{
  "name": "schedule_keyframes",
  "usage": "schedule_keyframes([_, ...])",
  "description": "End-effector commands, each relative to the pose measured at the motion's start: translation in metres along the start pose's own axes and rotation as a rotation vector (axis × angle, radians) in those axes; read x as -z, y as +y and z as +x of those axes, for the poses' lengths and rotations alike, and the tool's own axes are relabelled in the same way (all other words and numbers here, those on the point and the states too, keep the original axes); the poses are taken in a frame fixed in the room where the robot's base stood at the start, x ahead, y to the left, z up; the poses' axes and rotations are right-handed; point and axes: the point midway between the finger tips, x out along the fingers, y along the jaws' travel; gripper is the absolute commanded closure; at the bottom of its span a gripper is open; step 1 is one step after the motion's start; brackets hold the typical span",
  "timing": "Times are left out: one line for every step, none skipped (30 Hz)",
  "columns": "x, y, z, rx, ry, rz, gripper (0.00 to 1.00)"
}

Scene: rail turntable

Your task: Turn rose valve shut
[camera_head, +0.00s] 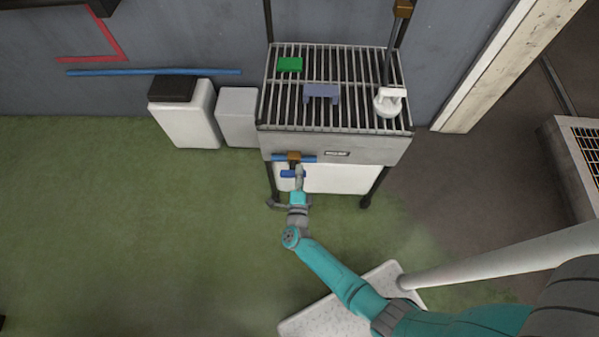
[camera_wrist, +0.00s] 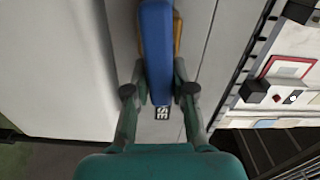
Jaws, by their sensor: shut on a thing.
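The valve's blue handle (camera_head: 287,174) is on the front of the grated bench, below a brass fitting (camera_head: 294,156). In the wrist view the blue handle (camera_wrist: 157,45) runs lengthwise up the middle, with brass partly showing behind it. My gripper (camera_head: 299,177) is at the handle. In the wrist view the fingers of my gripper (camera_wrist: 158,91) stand on both sides of the handle and are shut on it.
The grated bench (camera_head: 335,147) carries a green block (camera_head: 290,64), a purple bracket-like piece (camera_head: 321,92) and a white round fitting (camera_head: 389,101). White bins (camera_head: 187,122) stand left of it. Green floor (camera_head: 130,220) on the left is clear. A post (camera_head: 510,65) stands at right.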

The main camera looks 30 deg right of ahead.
Motion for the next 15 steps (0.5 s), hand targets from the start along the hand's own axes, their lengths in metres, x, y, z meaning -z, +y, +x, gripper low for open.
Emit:
schedule_keyframes([-0.0003, 0.0025, -0.0009, -0.004, -0.003, 0.018, 1.0])
schedule_keyframes([-0.0004, 0.0028, -0.001, -0.004, -0.003, 0.031, 1.0])
schedule_keyframes([-0.0004, 0.0032, -0.001, -0.004, -0.003, 0.046, 1.0])
schedule_keyframes([-0.0004, 0.0034, -0.001, -0.004, -0.003, 0.055, 1.0])
schedule_keyframes([-0.0004, 0.0036, -0.001, -0.005, -0.003, 0.065, 1.0])
schedule_keyframes([-0.0005, 0.0039, -0.001, -0.005, -0.003, 0.074, 1.0])
schedule_keyframes([-0.0005, 0.004, -0.001, -0.005, -0.003, 0.081, 1.0])
schedule_keyframes([-0.0005, 0.0041, -0.001, -0.005, -0.003, 0.087, 1.0])
schedule_keyframes([-0.0005, 0.0042, -0.001, -0.005, -0.003, 0.094, 1.0])
schedule_keyframes([-0.0006, 0.0043, -0.001, -0.005, -0.003, 0.097, 1.0])
schedule_keyframes([-0.0006, 0.0044, -0.001, -0.005, -0.003, 0.1, 1.0])
schedule_keyframes([-0.0006, 0.0044, -0.001, -0.005, -0.003, 0.102, 1.0])
schedule_keyframes([-0.0006, 0.0044, -0.001, -0.005, -0.003, 0.104, 1.0])
schedule_keyframes([-0.0006, 0.0044, -0.001, -0.004, -0.004, 0.105, 1.0])
schedule_keyframes([-0.0007, 0.0045, -0.001, -0.004, -0.004, 0.106, 1.0])
